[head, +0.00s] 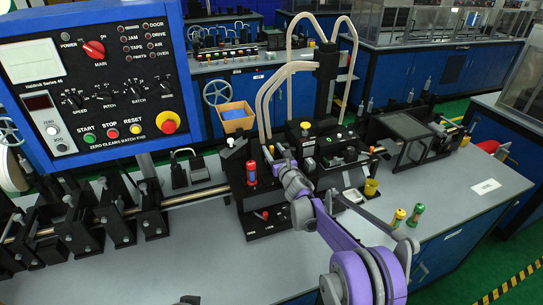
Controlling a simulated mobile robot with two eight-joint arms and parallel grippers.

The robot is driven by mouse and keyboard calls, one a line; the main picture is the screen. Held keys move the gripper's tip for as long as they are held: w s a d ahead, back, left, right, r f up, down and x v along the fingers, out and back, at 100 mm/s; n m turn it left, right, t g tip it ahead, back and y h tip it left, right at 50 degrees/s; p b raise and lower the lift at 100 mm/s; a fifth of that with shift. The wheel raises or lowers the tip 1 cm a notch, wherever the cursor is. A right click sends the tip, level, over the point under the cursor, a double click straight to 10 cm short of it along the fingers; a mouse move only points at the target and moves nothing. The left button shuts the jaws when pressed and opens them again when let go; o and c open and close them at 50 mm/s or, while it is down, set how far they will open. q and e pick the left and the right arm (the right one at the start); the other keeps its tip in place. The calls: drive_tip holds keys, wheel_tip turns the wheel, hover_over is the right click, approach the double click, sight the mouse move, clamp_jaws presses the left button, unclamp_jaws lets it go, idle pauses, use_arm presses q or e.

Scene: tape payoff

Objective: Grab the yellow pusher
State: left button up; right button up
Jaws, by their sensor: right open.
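A small upright piece with a yellow body (398,218) stands on the grey bench at the right, beside a green one (416,213). It is the likeliest yellow pusher, but I cannot tell for sure. A small yellow bit (271,149) also shows by the black machine, close to my right gripper. My right gripper (273,160) is open at the end of the purple and grey arm, over the black machine. It is just right of an upright red piece (251,172). Its fingertips are small and partly lost against the machine. I do not see my left gripper.
A blue control panel (95,85) fills the upper left. Black clamps on a rail (70,225) line the left of the bench. A yellow cup (371,187) and a white tray (352,196) sit behind my right arm. The front middle of the bench is clear.

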drive_tip(key=shift+x, duration=1.1)
drive_tip(key=shift+s, duration=0.1)
clamp_jaws()
